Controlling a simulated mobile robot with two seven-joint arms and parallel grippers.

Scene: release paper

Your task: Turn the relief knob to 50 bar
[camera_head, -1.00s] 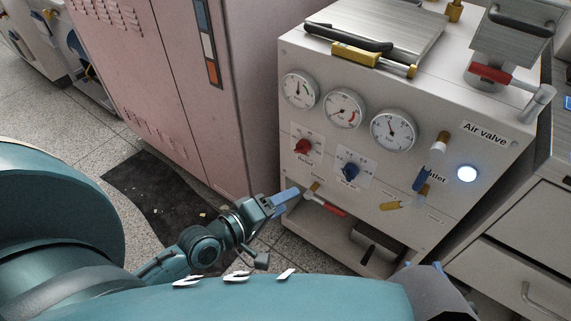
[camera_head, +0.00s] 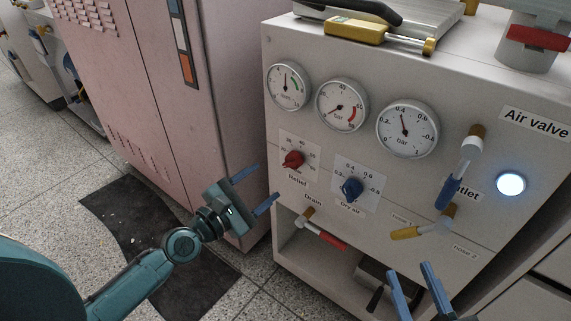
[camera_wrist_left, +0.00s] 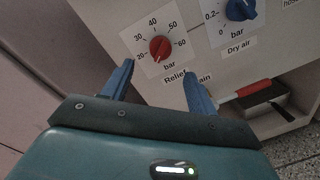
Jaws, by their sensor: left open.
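The red relief knob (camera_head: 293,159) sits on the cabinet's white front panel, on a dial plate labelled Relief, below the left gauge. In the left wrist view the knob (camera_wrist_left: 160,49) shows a scale from 20 to 60 bar; I cannot tell its exact setting. My left gripper (camera_head: 268,184) is open and empty, left of and below the knob, apart from it. In the left wrist view its blue fingers (camera_wrist_left: 160,72) stand apart below the knob, one to each side. My right gripper (camera_head: 409,268) is open and empty at the bottom, in front of the panel's lower part.
A blue dry air knob (camera_head: 352,189) is right of the relief knob. A red-handled drain valve (camera_head: 325,236) lies below. Blue (camera_head: 455,180) and yellow (camera_head: 420,228) valve handles stick out at the right. A pink cabinet (camera_head: 165,100) stands at the left.

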